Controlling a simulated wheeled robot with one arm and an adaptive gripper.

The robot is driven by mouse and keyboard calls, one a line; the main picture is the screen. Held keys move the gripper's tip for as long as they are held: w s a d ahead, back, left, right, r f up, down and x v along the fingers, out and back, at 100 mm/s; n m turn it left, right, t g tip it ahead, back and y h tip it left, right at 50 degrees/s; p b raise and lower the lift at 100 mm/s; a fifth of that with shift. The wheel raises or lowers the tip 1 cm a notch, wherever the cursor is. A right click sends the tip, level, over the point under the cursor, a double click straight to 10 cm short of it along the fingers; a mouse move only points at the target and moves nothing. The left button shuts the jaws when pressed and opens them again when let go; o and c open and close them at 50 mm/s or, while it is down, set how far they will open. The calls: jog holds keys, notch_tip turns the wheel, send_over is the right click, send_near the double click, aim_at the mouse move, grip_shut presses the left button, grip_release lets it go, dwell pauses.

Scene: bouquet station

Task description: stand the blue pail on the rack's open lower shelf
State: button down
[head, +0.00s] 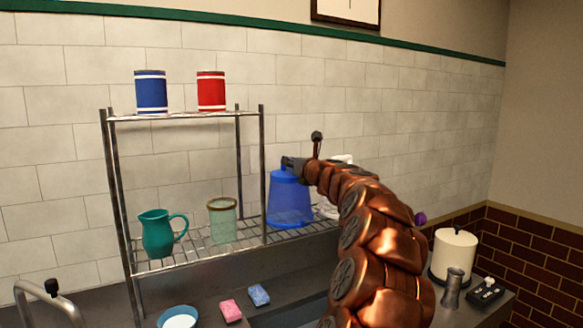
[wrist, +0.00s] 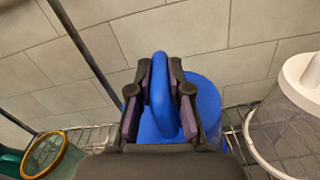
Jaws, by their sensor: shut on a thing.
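The blue pail (head: 289,203) is upright at the rack's lower shelf (head: 225,242), just right of the rack's front right post (head: 263,165). Its base is at or very near the wire; I cannot tell whether it touches. My gripper (head: 293,163) is over the pail's top. In the wrist view, my gripper (wrist: 160,95) is shut on the pail's raised loop handle (wrist: 162,90), with a dark finger on each side. The pail's body (wrist: 205,100) shows below and behind the fingers.
A teal pitcher (head: 157,235) and gold-rimmed glass jar (head: 222,222) stand left of the pail. A clear, white-topped vessel (wrist: 290,120) is close on its right. Blue (head: 151,93) and red (head: 211,91) canisters stand on the upper shelf. Sponges (head: 231,311) lie on the counter.

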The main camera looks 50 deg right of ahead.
jog(key=shift+f, duration=0.6)
jog(key=c, duration=1.1)
grip_release()
jog(key=shift+s, duration=0.1)
jog(key=b+v, duration=0.2)
jog(key=v, duration=1)
